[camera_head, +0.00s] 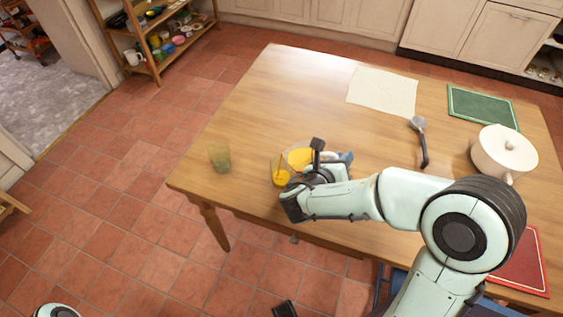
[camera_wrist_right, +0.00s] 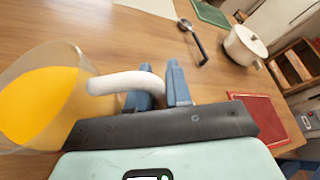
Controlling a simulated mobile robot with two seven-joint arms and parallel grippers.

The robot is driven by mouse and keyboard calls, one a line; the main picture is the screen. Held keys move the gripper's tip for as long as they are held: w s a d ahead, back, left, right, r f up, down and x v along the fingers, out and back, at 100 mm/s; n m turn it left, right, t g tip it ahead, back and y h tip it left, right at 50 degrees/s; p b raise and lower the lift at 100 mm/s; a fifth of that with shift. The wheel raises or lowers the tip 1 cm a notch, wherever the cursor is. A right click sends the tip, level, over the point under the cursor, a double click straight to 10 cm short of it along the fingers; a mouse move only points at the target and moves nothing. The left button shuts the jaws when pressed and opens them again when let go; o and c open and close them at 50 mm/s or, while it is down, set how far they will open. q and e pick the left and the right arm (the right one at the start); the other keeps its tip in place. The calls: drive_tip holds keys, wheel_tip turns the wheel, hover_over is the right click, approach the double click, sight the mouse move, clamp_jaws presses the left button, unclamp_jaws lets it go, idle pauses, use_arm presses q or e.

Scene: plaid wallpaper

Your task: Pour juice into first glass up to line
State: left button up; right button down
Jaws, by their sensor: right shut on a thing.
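A clear jug of orange juice (camera_head: 300,157) is held just above or on the table near its front edge. In the right wrist view the jug (camera_wrist_right: 45,95) looks tilted, with its pale handle (camera_wrist_right: 125,83) between the blue fingertips. My right gripper (camera_head: 318,170) is shut on that handle. A glass with orange juice in it (camera_head: 280,172) stands just left of the jug, close to its mouth. Any line on it is too small to see, and I cannot tell whether juice is flowing. A second glass (camera_head: 219,157), greenish and seemingly empty, stands farther left. My left gripper is not clearly seen.
The wooden table (camera_head: 260,110) is clear behind the glasses. A white pot (camera_head: 503,153), a dark-handled ladle (camera_head: 420,140), a green mat (camera_head: 482,106), a pale cloth (camera_head: 383,91) and a red mat (camera_head: 522,262) lie to the right. The table's left corner is near the second glass.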

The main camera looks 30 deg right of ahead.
sight(331, 153)
drive_tip(key=shift+w+a+r+n+p, duration=0.2)
drive_tip(key=shift+w+r+p, duration=0.05)
drive_tip(key=shift+r+p, duration=0.15)
drive_tip(key=shift+w+a+r+n+p, duration=0.15)
drive_tip(key=shift+w+r+n+p, duration=0.1)
drive_tip(key=shift+r+p, duration=0.1)
idle(1.4)
drive_tip(key=shift+w+a+r+n+h+p, duration=0.25)
drive_tip(key=shift+w+r+h+p, duration=0.15)
drive_tip(key=shift+r+p, duration=0.25)
idle(1.6)
